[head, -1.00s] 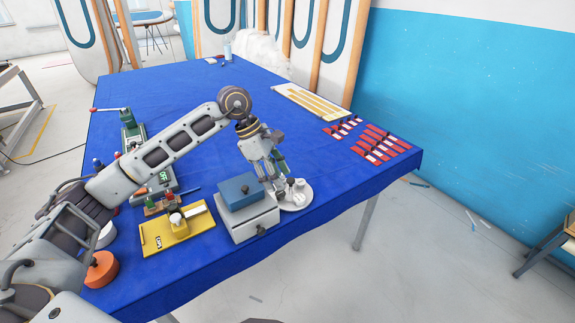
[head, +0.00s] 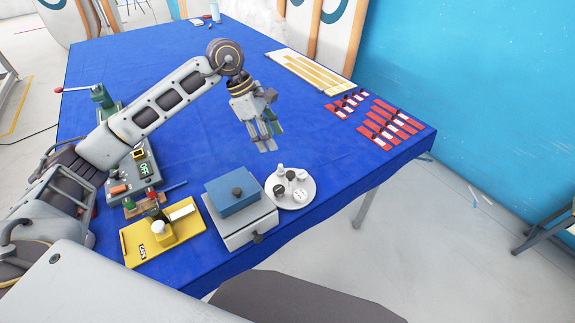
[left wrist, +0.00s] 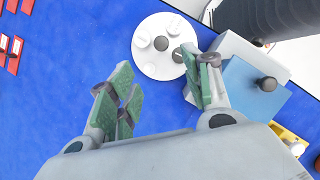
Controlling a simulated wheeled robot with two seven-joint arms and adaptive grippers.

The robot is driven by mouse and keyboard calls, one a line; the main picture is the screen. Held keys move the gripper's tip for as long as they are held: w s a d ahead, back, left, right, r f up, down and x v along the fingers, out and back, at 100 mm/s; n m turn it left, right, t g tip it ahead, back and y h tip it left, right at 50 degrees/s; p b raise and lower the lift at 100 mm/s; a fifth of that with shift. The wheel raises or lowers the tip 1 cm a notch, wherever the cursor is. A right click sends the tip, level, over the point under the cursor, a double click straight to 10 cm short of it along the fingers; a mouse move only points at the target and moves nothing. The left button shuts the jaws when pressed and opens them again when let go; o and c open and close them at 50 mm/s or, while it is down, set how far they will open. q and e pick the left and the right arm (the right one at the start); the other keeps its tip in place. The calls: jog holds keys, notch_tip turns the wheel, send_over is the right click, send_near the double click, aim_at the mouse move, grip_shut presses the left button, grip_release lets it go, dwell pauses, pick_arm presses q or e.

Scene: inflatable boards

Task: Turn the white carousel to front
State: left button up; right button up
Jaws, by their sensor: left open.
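The white carousel (head: 304,199) is a round plate on the blue table, right of the grey box with a blue lid. It carries several small white and dark pieces. In the left wrist view the carousel (left wrist: 152,64) shows at the top middle, beyond my fingers. My left gripper (head: 263,148) is above the table, behind and a little left of the carousel in the head view, apart from it. Its green-padded fingers are open with nothing between them, as the left wrist view also shows (left wrist: 160,100). My right gripper is not in view.
The grey box (head: 236,232) with its blue lid (head: 230,197) stands close left of the carousel. A yellow tray (head: 135,243) and a grey device (head: 130,172) are further left. Red pieces (head: 388,127) and a white panel (head: 308,76) lie behind. The table middle is clear.

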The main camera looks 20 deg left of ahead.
aim_at(290, 174)
pick_arm(q)
jog(key=p+x, duration=0.2)
jog(key=x, duration=1.1)
jog(key=shift+s+d+f, duration=0.15)
jog(key=shift+s+f, duration=0.05)
jog(key=shift+f, duration=0.15)
dwell(0.4)
grip_shut()
